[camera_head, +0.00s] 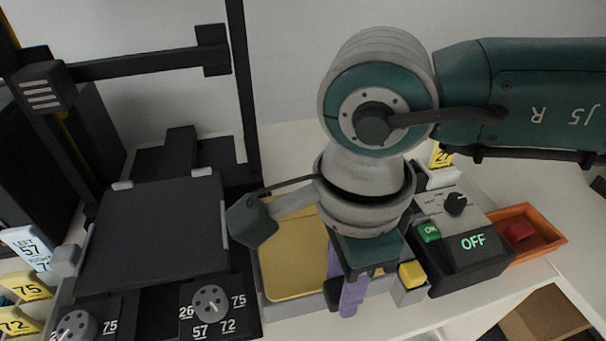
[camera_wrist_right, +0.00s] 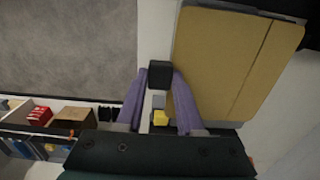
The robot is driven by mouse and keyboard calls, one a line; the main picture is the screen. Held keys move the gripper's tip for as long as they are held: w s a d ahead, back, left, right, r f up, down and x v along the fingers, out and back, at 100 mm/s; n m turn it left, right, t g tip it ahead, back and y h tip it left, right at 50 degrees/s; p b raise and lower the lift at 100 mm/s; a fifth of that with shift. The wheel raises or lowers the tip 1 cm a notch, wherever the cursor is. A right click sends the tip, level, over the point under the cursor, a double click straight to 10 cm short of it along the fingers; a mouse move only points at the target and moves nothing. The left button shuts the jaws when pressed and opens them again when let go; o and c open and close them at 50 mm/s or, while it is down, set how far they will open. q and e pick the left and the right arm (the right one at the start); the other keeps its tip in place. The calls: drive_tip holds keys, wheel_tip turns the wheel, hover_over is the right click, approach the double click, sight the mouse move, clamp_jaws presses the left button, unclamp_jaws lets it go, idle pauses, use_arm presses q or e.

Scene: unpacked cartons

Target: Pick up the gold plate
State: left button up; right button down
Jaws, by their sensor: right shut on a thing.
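My right gripper (camera_head: 350,290) points down at the plate's right edge in the head view. Its purple fingers (camera_wrist_right: 159,85) are shut on a small black block (camera_wrist_right: 160,74) at the plate's edge, which looks like the plate's handle. How the block joins the plate is not clear. My left gripper is not in view.
A dark press with a flat grey platen (camera_head: 155,235) and dials (camera_head: 211,304) stands at left. An orange tray (camera_head: 540,235) lies beyond. The bench's front edge is near.

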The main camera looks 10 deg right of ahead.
wheel_tip(320, 180, up, 18)
drive_tip(key=b, duration=0.1)
